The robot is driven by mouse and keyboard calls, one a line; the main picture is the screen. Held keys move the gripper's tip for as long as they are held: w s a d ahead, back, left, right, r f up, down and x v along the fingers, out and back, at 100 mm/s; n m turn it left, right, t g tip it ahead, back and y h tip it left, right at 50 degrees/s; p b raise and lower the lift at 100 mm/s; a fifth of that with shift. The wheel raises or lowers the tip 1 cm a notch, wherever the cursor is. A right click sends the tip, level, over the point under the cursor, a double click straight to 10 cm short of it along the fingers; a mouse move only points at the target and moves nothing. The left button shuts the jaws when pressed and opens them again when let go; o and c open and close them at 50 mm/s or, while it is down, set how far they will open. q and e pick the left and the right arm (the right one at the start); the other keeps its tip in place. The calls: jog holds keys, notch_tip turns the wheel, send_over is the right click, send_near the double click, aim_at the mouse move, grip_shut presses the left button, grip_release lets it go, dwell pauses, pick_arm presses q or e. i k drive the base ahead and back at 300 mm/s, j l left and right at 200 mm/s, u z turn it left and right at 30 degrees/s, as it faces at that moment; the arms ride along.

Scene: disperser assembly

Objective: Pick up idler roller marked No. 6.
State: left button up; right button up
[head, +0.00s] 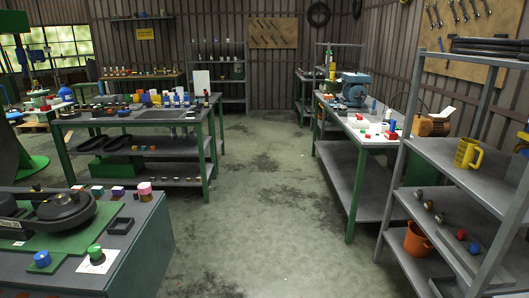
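I cannot pick out an idler roller marked No. 6, because no number is readable on any of the small parts. Small round parts stand on the near-left bench (135,268), among them a blue one (41,260), a green-capped one (95,252) on a white card, and a pink-topped one (144,189). Several small round parts, one of them red (461,234), lie on the middle shelf of the right rack. Neither of my grippers is in view.
A black round assembly (65,208) sits on a green plate on the near-left bench. A grey workbench (160,115) stands behind it. A white-topped bench (350,125) and a metal rack (480,180) with a yellow mug (467,153) stand right. The central floor (265,200) is clear.

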aim_at(176, 98)
jog(key=i+l+u, duration=0.15)
jog(key=i, duration=1.85)
jog(key=i+u, duration=0.2)
jog(key=i, duration=0.45)
jog(key=i+u, duration=0.15)
jog(key=i, duration=0.5)
jog(key=i+l+u, duration=0.2)
jog(key=i, duration=0.45)
jog(key=i+j, duration=1.2)
jog(key=j, duration=0.15)
jog(key=l+z, duration=0.05)
